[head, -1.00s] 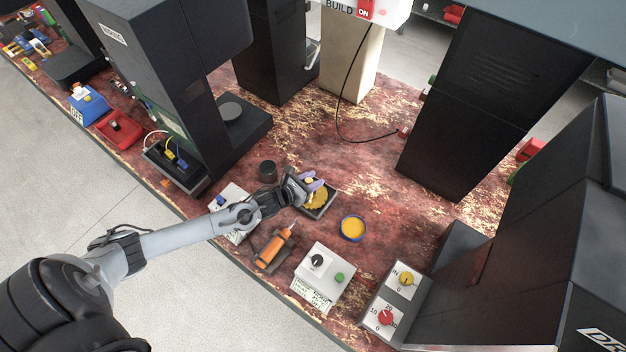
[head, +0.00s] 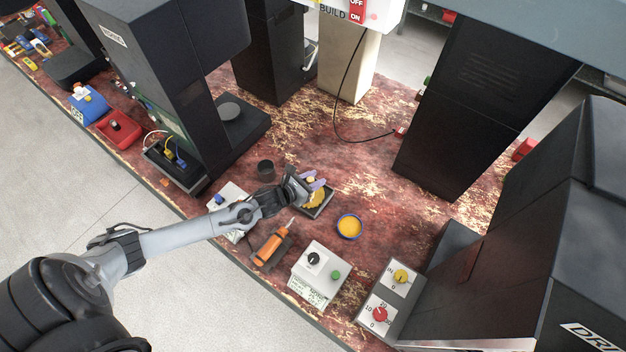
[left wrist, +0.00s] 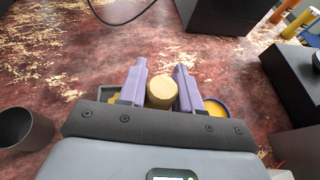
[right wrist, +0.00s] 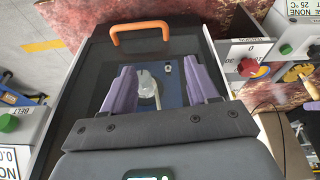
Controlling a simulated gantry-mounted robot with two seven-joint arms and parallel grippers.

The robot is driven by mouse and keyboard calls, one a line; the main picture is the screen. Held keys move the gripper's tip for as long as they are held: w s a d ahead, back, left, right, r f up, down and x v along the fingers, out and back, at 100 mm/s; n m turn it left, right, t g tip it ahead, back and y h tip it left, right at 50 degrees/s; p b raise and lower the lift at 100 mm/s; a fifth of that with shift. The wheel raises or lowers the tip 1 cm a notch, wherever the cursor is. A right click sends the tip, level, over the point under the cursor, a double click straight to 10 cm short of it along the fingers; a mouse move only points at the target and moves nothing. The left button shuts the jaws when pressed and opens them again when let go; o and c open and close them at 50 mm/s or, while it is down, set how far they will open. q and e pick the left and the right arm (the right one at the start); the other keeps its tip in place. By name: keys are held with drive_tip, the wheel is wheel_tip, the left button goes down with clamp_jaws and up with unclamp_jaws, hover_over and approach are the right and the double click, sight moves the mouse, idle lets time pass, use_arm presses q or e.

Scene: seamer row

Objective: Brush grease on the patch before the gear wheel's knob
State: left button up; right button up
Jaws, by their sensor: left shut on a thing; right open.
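My left gripper (head: 314,184) is shut on a short tan cylinder; in the left wrist view the cylinder (left wrist: 162,92) stands between the purple fingers (left wrist: 160,74). I cannot tell whether it is a brush handle or a knob. Below the gripper, a yellow toothed disc (head: 315,199), perhaps the gear wheel, lies in a black tray (head: 326,207), partly covered by the fingers. A blue-rimmed tin with yellow content (head: 349,226) stands to its right and also shows in the left wrist view (left wrist: 216,108). My right gripper (right wrist: 162,86) is open above a dark-framed panel. The patch is not clearly visible.
An orange-handled tool (head: 269,249) lies on a dark rest near the front edge. A white control box (head: 321,271) and a two-dial panel (head: 391,297) stand to its right. A dark cup (head: 266,171) is behind my left arm. Black machine columns flank the bench.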

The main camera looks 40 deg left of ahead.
use_arm(q)
wheel_tip(320, 180, up, 6)
drive_tip(key=p, duration=0.4)
drive_tip(key=shift+a+p, duration=0.35)
drive_tip(key=shift+a, duration=0.05)
use_arm(e)
drive_tip(key=r, duration=0.3)
drive_tip(key=a+r, duration=0.1)
drive_tip(key=r, duration=0.1)
drive_tip(key=shift+r, duration=0.2)
